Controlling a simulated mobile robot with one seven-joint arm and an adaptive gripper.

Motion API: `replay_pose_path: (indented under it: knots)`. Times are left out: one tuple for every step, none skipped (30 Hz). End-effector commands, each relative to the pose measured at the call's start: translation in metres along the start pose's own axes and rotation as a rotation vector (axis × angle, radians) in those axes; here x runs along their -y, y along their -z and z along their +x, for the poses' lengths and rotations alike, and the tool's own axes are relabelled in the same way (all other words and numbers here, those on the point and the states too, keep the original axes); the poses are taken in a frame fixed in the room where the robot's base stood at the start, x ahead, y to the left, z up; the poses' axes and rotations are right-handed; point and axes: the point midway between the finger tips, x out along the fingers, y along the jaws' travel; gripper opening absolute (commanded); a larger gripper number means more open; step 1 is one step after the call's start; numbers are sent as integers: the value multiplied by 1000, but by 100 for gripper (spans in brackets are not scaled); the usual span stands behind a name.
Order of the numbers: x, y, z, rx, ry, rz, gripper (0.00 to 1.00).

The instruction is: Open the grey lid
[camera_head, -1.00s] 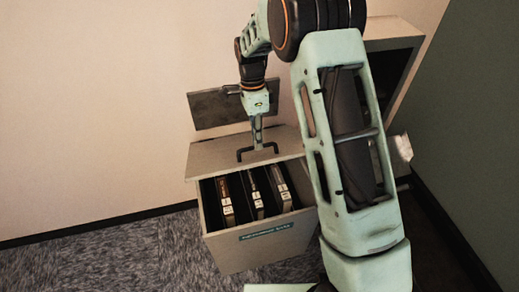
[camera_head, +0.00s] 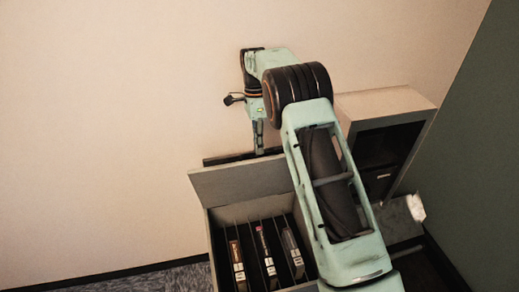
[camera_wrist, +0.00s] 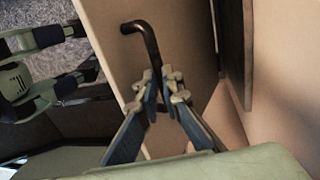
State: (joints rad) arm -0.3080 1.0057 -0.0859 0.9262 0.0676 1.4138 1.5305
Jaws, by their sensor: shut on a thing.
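The grey lid (camera_head: 235,183) is tilted up at the back of a grey box (camera_head: 222,262). The box is open in front of it, with several dark cases (camera_head: 239,265) standing between dividers inside. My gripper (camera_head: 259,150) is at the lid's top edge, on its far side. In the wrist view my gripper (camera_wrist: 165,85) is shut on the dark bar handle (camera_wrist: 145,38) of the lid, whose outer face (camera_wrist: 185,35) fills the middle. The handle is hidden behind the lid in the head view.
A grey cabinet (camera_head: 388,103) with a dark open front stands at the right by the green wall (camera_head: 462,170). A dark panel (camera_head: 228,159) shows behind the lid against the beige wall. My forearm covers the box's right side.

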Motion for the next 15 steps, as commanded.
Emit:
replay_pose_path:
  knots:
    - [4,0,15,1,-9,-3,0]
    - [5,0,15,1,-10,-3,0]
    - [7,1,14,1,-10,-3,0]
    - [8,1,14,2,-11,-3,0]
    - [8,1,14,2,-11,-3,0]
    - [10,1,14,2,-11,-3,0]
    - [10,1,14,2,-11,-3,0]
    - [10,1,14,2,-12,-4,0]
    - [11,1,14,2,-13,-4,0]
    - [11,1,14,3,-13,-4,0]
    - [11,1,14,3,-14,-4,0]
    - [12,1,14,3,-14,-4,0]
    - [12,1,14,3,-14,-4,0]
    - [12,1,14,3,-14,-4,0]
    - [12,1,14,3,-14,-4,0]
